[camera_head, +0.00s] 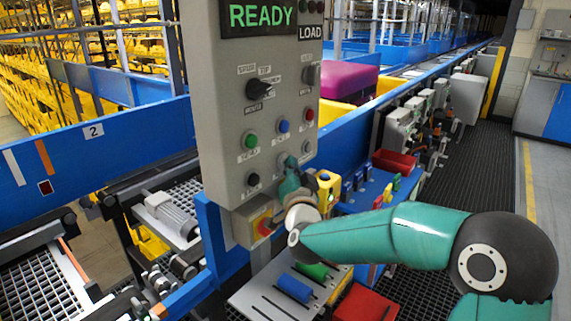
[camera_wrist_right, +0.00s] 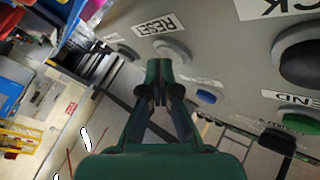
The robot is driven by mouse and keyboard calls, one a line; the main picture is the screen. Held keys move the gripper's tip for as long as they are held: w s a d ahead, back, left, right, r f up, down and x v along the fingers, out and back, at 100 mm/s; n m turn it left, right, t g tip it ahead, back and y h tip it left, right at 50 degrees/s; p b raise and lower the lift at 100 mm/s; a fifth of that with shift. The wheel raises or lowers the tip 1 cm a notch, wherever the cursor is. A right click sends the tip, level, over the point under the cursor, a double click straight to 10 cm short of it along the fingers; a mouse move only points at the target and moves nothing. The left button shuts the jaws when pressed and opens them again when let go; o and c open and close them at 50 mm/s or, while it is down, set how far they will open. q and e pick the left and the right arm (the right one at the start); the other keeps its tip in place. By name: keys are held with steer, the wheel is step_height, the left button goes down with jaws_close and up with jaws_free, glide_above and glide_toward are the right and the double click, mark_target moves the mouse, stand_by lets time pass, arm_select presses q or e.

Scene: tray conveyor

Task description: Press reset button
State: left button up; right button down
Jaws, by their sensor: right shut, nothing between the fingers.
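A grey control panel (camera_head: 225,110) with a green READY display stands upright in the middle of the head view. The reset button (camera_wrist_right: 172,48) is a round grey-white button beside its RESET label (camera_wrist_right: 155,25) in the right wrist view. My left gripper is not in view.
Green (camera_head: 250,141), blue (camera_head: 283,126), red (camera_head: 308,114) and black (camera_head: 252,180) buttons sit around it. A red emergency knob (camera_head: 265,228) on a yellow box is below. A shelf (camera_head: 262,300) with blue and green cylinders lies under my arm. The grated aisle is at right.

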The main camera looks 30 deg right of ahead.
steer(key=shift+s+f, duration=0.1)
steer(key=shift+s+d+b, duration=0.3)
steer(key=shift+s+b, duration=0.35)
steer(key=shift+s, duration=0.1)
steer(key=s+b, duration=0.1)
steer(key=s+d+b, duration=0.1)
steer(key=s, duration=0.1)
steer(key=s+d, duration=0.1)
steer(key=shift+s+b, duration=0.3)
steer(key=shift+b, duration=0.1)
stand_by(0.6)
